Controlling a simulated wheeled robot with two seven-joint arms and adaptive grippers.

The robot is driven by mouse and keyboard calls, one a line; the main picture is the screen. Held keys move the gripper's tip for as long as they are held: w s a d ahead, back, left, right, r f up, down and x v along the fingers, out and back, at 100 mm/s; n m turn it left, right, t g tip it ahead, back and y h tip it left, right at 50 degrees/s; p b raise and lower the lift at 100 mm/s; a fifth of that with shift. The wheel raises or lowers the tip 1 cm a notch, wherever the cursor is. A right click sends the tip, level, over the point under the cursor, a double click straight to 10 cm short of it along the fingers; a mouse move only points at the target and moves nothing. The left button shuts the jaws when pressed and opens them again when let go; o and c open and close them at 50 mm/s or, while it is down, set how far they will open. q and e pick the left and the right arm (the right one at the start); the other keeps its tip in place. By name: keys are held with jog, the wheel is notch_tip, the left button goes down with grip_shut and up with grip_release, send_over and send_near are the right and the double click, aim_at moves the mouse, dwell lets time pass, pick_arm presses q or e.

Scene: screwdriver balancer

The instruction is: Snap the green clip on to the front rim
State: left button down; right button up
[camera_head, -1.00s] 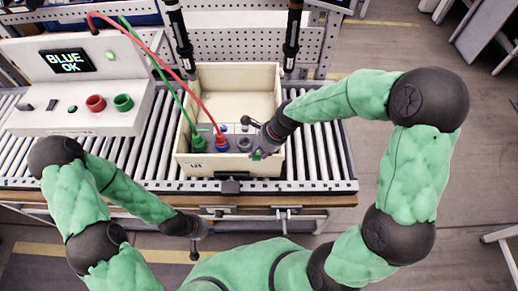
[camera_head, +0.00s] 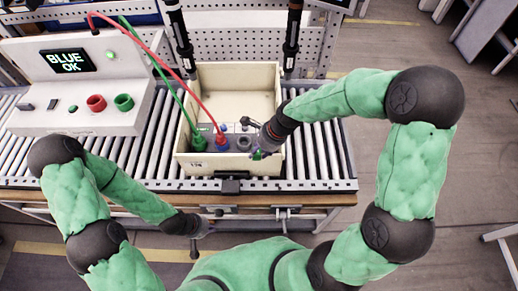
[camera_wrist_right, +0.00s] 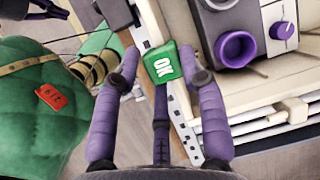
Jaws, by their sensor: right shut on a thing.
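The green clip (camera_wrist_right: 163,64), marked "OK", is between the fingers of my right gripper (camera_wrist_right: 161,78) in the right wrist view. That gripper is shut on it. In the head view my right gripper (camera_head: 261,149) is at the front right corner of the cream bin, with a bit of the green clip (camera_head: 257,155) showing. The front rim (camera_head: 215,156) of the bin runs to the left of it. The clip is close to the rim; I cannot tell whether they touch. My left gripper (camera_head: 204,229) is low, in front of the conveyor, its fingers too small to read.
Red and green cables run from the test box (camera_head: 75,118), whose screen reads "BLUE OK". Two dark hanging tools (camera_head: 292,40) are behind the bin.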

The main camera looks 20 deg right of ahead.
jog(key=shift+p, duration=0.3)
dwell(0.5)
jog(key=shift+f, duration=0.25)
dwell(0.8)
jog(key=shift+w, duration=0.1)
dwell(0.6)
jog(key=o, duration=1)
jog(key=shift+d, duration=0.1)
jog(key=v, duration=1.2)
